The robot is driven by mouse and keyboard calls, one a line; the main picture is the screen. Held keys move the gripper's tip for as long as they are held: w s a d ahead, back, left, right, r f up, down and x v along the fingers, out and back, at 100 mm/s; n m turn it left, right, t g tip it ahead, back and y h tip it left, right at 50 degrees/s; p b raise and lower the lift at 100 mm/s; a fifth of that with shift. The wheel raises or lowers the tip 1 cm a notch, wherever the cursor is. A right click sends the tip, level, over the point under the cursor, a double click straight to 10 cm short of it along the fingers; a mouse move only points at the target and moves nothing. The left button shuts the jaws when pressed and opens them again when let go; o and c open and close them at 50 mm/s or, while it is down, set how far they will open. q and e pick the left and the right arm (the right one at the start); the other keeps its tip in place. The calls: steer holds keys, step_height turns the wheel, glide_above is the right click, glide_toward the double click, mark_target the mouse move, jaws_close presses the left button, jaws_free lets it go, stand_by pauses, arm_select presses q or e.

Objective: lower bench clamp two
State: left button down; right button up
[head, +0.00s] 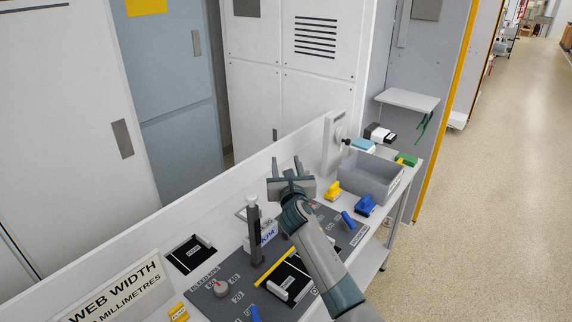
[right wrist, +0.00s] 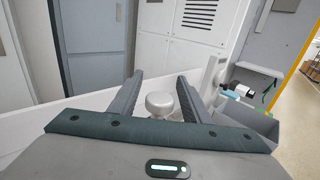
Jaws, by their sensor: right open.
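My right gripper (head: 286,165) is open above the back of the bench, its fingers pointing away toward the low back wall. In the right wrist view a pale round knob (right wrist: 160,103) shows between the open fingers, which do not close on it. In the head view a dark upright post (head: 255,228) with a pale knob (head: 251,199) on top stands left of the gripper. I cannot tell whether this is the same knob, nor which part is clamp two. No clamp number is readable. My left gripper is not in view.
The dark panel (head: 232,276) carries a dial (head: 221,287) and a yellow strip (head: 274,266). A grey bin (head: 372,185), a yellow block (head: 333,190) and a blue block (head: 366,205) are at right. The low back wall (head: 190,222) runs behind the bench.

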stand_by(0.3)
jaws_close()
steer(key=shift+d, duration=0.1)
